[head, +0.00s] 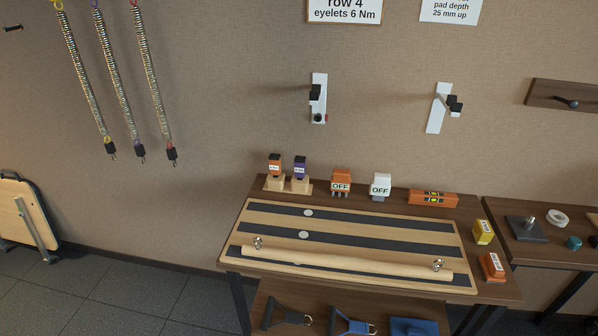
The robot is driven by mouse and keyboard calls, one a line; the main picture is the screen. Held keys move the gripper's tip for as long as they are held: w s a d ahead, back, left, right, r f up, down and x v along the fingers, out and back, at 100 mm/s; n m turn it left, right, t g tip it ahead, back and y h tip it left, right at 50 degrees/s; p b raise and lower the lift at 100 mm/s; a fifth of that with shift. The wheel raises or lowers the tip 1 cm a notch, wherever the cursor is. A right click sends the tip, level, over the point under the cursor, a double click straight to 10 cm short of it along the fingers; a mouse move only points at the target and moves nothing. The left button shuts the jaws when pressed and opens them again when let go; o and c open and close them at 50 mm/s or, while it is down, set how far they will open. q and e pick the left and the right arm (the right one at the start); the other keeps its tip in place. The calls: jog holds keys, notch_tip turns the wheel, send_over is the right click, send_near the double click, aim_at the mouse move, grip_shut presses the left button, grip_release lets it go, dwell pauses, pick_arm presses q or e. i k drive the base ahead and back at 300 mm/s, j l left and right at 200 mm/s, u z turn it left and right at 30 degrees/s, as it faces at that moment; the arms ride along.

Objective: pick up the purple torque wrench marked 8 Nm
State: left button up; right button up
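A dark purple wrench (300,167) stands upright in a small wooden block (301,186) at the back left of the table. Its pale label is too small to read. An orange wrench (274,165), also with a pale label, stands just to its left in another wooden block (273,184). Nothing stands in front of the purple wrench. Neither of my grippers is in view.
A pale board (462,240) with dark strips and a wooden bar (345,263) covers much of the table (238,215). Orange (341,179) and white (380,184) blocks marked OFF stand to the right. Springs (114,78) hang on the wall at left.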

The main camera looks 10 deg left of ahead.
aim_at(300, 162)
jog(key=i+j, duration=0.25)
jog(key=i, duration=0.15)
jog(key=i+j, duration=0.25)
jog(key=i, duration=0.2)
